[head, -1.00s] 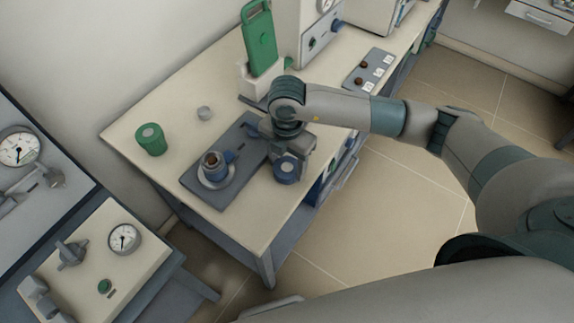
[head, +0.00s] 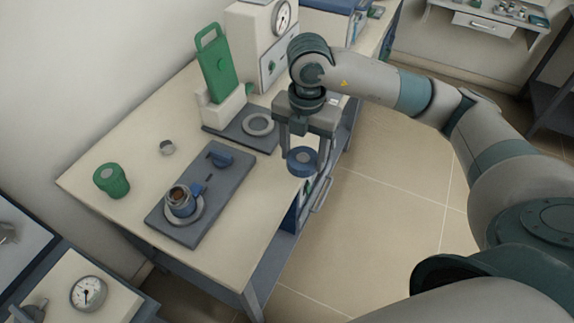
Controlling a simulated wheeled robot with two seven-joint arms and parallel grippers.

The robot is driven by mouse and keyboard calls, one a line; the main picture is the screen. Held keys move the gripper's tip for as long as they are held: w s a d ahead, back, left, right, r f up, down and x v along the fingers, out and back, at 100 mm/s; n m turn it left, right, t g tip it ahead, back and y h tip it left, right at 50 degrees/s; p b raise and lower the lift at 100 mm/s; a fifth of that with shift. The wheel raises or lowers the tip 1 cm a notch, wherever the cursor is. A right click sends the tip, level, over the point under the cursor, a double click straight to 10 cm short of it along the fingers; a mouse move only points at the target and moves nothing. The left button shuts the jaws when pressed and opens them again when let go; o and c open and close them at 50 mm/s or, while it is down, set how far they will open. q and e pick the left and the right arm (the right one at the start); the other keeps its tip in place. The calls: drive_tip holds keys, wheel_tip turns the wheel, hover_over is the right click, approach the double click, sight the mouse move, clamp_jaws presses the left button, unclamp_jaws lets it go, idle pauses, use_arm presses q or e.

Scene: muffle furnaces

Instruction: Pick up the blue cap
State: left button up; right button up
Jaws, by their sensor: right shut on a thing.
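The blue cap (head: 302,162) is a short round blue piece with a grey centre on top. My right gripper (head: 304,154) points down and is shut on it, with one finger on each side. The cap hangs by the table's right edge; its exact height above the surface is hard to tell. My left gripper is not in view.
A blue clip-like piece (head: 221,158) lies on the tray. A green handled plate (head: 218,68) stands upright in a white block behind. The table front (head: 226,257) is clear.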

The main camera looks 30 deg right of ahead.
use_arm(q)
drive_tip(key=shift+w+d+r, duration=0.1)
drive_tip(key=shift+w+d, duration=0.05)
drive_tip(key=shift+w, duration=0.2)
use_arm(e)
drive_tip(key=shift+d+r, duration=0.2)
drive_tip(key=shift+d, duration=0.15)
